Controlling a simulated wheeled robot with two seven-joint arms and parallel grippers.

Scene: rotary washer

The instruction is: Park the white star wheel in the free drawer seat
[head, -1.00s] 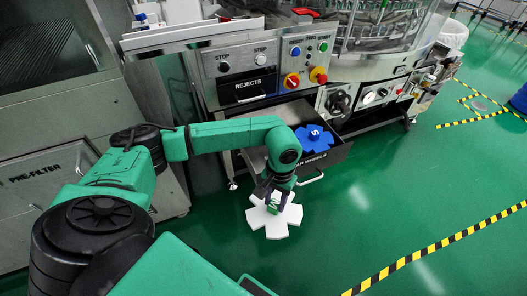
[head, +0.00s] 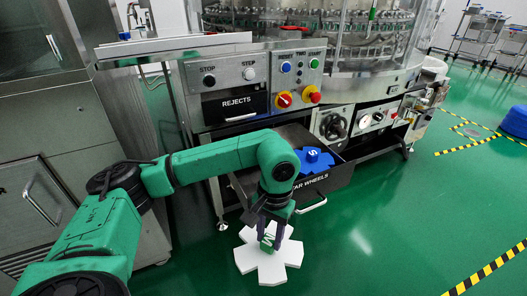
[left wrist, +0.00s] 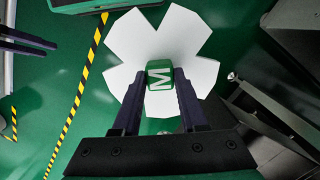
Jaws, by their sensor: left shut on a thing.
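The white star wheel (head: 251,257) has a green hub marked with a letter and hangs in front of the open drawer, apart from it. My left gripper (head: 271,238) points down and is shut on the hub. The left wrist view shows the wheel (left wrist: 190,35) flat across the fingers, with the hub (left wrist: 159,76) between them. The open STAR WHEELS drawer (head: 333,182) holds a blue star wheel (head: 315,159) on its right side. The drawer's left side, with the free seat, is mostly hidden behind my left arm. Dark fingers, apparently my right gripper (left wrist: 28,43), show at the left edge.
The washer's control panel (head: 297,78) and REJECTS front (head: 237,104) stand above the drawer. The drawer's front handle (head: 312,205) sticks out near the wheel. A steel cabinet (head: 85,130) stands at the left.

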